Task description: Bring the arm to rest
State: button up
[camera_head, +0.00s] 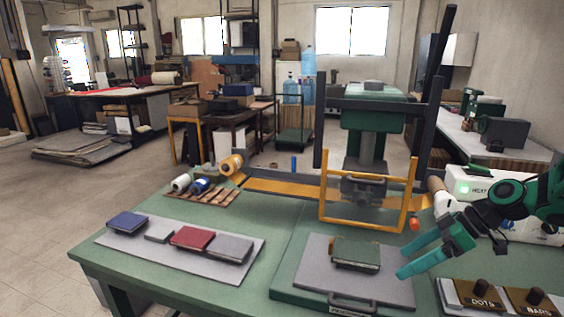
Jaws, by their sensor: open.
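My arm (535,198) comes in from the right edge, in green and black. My gripper (415,254) is open and empty, with its two green fingers pointing left. It is above the right part of the grey plate (312,272), just right of a dark green book (355,254). A gap shows between the fingertips and the book, though the depth between them is hard to judge.
A press with an orange frame (324,205) stands behind the plate. A grey mat (118,243) on the left holds a blue book (127,222), a red book (192,238) and grey ones. Blocks labelled DOTS (483,303) and BARS (538,309) sit at the front right. A white box (478,187) is behind my gripper.

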jog(key=s+d+r+m+g+h, duration=0.1)
jog(key=s+d+m+h, duration=0.3)
jog(key=s+m, duration=0.4)
jog(key=s+d+r+m+g+h, duration=0.1)
jog(key=s+d+m+h, duration=0.3)
jog(key=s+m, duration=0.5)
jog(key=s+r, duration=0.1)
jog(key=s, duration=0.7)
jog(key=shift+s, duration=0.2)
jog(key=shift+w+f+g, duration=0.2)
jog(key=shift+w+g, duration=0.1)
jog(key=shift+w, duration=0.4)
